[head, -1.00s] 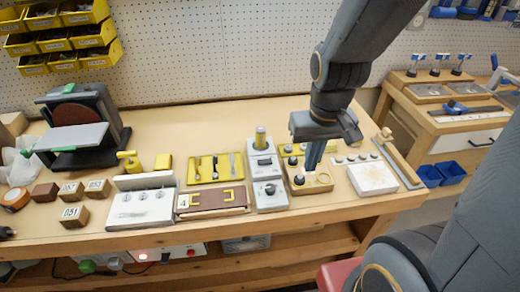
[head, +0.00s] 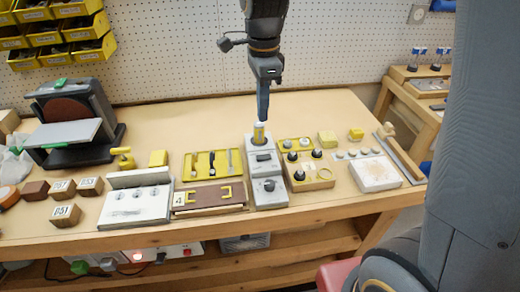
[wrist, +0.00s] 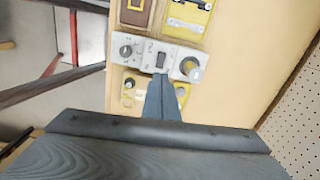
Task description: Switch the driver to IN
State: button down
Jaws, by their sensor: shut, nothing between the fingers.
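A grey unit (head: 266,172), probably the driver, stands near the middle of the bench. It carries an upright yellow cylinder (head: 259,137) at the back, a dark rocker switch (head: 263,158) in the middle and a round knob (head: 269,185) at the front. The wrist view also shows the rocker (wrist: 160,60), the knob (wrist: 127,51) and the cylinder (wrist: 190,67). Its markings are too small to read. My gripper (head: 262,117) is shut and empty, pointing down above or behind the cylinder; contact cannot be told. In the wrist view its fingertips (wrist: 163,82) appear just below the rocker.
The bench behind the unit is mostly clear.

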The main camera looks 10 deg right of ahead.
aim_at(260, 158)
jog(key=shift+w+a+r+m, duration=0.15)
jog(key=shift+w+a+m, duration=0.15)
jog(key=shift+m, duration=0.2)
jog(key=shift+s, duration=0.1)
notch_tip(260, 158, down, 14)
jog(key=p, duration=0.3)
dwell(0.4)
jog(key=shift+a+f, duration=0.1)
jog(key=shift+f, duration=0.25)
jog(key=shift+s, duration=0.15)
